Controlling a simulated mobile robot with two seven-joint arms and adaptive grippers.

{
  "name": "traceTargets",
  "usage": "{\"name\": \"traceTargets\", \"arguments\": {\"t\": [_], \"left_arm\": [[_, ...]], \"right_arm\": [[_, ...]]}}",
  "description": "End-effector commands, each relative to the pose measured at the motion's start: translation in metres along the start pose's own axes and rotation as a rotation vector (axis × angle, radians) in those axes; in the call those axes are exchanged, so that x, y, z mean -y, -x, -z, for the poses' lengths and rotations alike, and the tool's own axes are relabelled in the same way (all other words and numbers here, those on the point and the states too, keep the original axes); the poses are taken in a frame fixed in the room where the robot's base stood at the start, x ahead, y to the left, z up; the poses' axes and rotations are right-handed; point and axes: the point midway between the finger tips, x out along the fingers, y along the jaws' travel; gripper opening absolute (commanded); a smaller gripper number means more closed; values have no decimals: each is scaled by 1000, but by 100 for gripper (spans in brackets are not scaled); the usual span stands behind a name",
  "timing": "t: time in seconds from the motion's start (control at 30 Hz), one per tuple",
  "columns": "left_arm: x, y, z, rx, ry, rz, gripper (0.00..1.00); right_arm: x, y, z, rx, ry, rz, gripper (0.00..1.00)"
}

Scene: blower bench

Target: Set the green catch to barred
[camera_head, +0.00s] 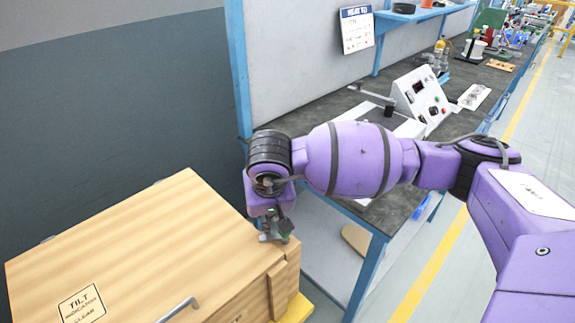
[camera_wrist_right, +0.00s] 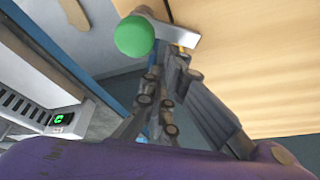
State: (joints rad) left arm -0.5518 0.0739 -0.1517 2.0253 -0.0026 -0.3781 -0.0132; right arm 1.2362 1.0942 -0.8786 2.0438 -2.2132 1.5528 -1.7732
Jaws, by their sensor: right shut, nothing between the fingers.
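The green catch shows in the right wrist view as a round green knob (camera_wrist_right: 135,36) on a short silver bar, against the pale wood of the crate. In the head view a small dark green spot (camera_head: 285,228) shows at the crate's upper right corner, partly behind my gripper. My right gripper (camera_head: 273,222) is at that corner. In the right wrist view its fingers (camera_wrist_right: 172,62) are shut and empty, with their tips close to the bar and knob. I cannot tell whether they touch. I cannot read the catch's setting. My left gripper is not in view.
The wooden crate (camera_head: 150,245) with a tilt-indicator label (camera_head: 82,304) and a metal handle (camera_head: 178,310) fills the lower left. A blue-framed bench with a dark top stands behind my right arm, carrying a white control box (camera_head: 420,97). Floor is clear at right.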

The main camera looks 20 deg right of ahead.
Motion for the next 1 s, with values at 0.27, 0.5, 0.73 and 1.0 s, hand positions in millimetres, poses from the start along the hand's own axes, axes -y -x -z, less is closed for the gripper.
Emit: {"name": "traceTargets", "arguments": {"t": [0.27, 0.5, 0.73, 1.0], "left_arm": [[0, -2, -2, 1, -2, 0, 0], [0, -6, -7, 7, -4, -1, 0], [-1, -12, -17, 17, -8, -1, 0], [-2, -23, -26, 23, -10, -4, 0]], "right_arm": [[3, 1, -1, -3, 46, 18, 0], [5, 1, -3, -2, 104, 37, 0], [9, 1, -8, -2, 224, 78, 0], [15, 4, -16, -2, 406, 142, 0]]}}
